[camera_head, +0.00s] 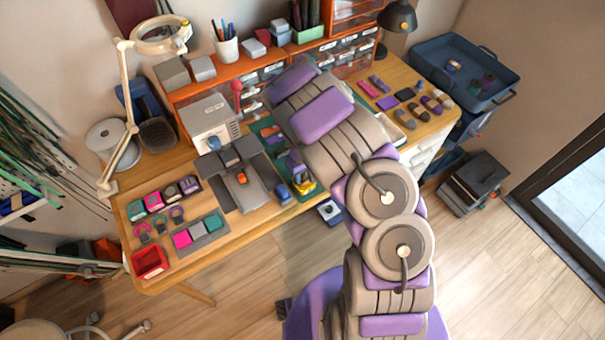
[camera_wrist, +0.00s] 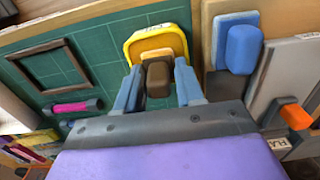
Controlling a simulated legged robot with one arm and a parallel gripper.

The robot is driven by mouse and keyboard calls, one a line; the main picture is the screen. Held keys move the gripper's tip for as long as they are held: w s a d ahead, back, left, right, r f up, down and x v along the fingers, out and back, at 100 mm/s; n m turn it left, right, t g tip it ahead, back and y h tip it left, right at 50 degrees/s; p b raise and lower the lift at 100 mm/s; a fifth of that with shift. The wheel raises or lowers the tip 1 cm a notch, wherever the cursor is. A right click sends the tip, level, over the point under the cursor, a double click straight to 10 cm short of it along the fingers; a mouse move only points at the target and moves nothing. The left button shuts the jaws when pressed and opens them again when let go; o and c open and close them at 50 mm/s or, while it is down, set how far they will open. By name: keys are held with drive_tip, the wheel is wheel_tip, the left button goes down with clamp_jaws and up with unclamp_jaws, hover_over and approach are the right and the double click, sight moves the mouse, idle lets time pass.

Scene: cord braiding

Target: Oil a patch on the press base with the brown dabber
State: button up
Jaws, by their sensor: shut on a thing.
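My gripper (camera_wrist: 158,72) shows in the wrist view with its two blue-grey fingers on either side of the brown dabber (camera_wrist: 158,80), shut on it. The dabber has a brown block end towards the camera and a pale orange part beyond it. A yellow tray (camera_wrist: 133,45) lies just behind the dabber on the green mat; I cannot tell if they touch. What looks like the press, a grey device with an orange block, stands left of my arm in the head view, its grey base (camera_head: 257,194) on the table. Its grey plate (camera_wrist: 276,72) shows at the right in the wrist view.
A blue block (camera_wrist: 243,48) stands between the mat and the grey plate. A dark frame (camera_wrist: 72,68) and a pink-and-dark rod (camera_wrist: 75,107) lie on the mat's left. Orange drawers (camera_head: 270,72) line the table's back. A red bin (camera_head: 149,262) sits at the front left corner.

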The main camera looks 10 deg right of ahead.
drive_tip(key=shift+r+p, duration=1.15)
drive_tip(key=shift+r, duration=2.35)
